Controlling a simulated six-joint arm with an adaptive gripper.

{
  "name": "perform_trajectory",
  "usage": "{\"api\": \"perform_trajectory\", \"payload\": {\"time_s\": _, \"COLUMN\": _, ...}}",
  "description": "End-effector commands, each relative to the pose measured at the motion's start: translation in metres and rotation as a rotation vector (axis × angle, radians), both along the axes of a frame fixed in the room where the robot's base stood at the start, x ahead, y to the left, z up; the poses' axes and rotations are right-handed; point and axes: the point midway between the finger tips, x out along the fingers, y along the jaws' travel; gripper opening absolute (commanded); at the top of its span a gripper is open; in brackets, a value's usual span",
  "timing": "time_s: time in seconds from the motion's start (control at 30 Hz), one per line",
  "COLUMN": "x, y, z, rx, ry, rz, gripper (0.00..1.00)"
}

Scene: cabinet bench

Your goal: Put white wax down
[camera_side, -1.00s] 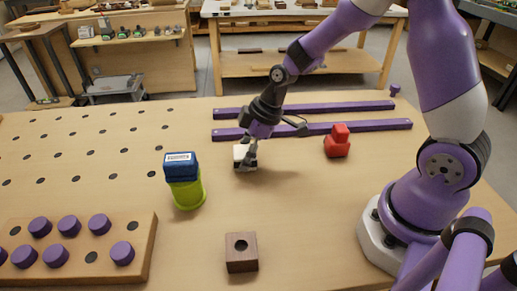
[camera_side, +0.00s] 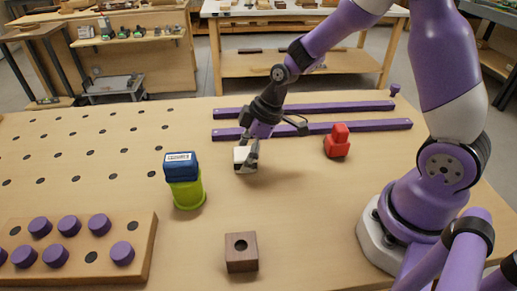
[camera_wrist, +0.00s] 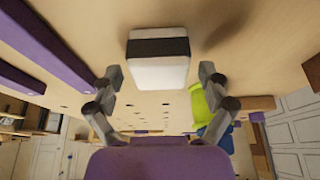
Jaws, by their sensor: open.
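The white wax (camera_side: 244,159) is a small white block, with a dark band across it in the wrist view (camera_wrist: 160,72). It appears to rest on the wooden bench (camera_side: 310,205), just below my gripper (camera_side: 252,150). In the wrist view my gripper (camera_wrist: 160,76) is open, with one finger on each side of the block and a visible gap on both sides. In the side view the fingers partly hide the block's right side.
A blue block (camera_side: 181,167) sits on a lime-green cup (camera_side: 188,192) to the left. A dark wooden cube with a hole (camera_side: 241,262) stands in front. Red pieces (camera_side: 337,146) lie right, purple rails (camera_side: 310,132) behind, and a pegboard (camera_side: 140,240) at front left.

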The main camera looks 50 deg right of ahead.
Motion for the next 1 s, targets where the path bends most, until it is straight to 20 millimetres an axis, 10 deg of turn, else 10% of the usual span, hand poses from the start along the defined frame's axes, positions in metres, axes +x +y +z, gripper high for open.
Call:
{"api": "perform_trajectory", "payload": {"time_s": 0.67, "x": -0.036, "y": -0.030, "z": 0.112, "rx": -0.009, "ry": -0.002, "rz": -0.029, "gripper": 0.89}}
{"api": "perform_trajectory", "payload": {"time_s": 1.0, "x": -0.108, "y": -0.021, "z": 0.155, "rx": -0.021, "ry": -0.057, "rz": -0.559, "gripper": 0.89}}
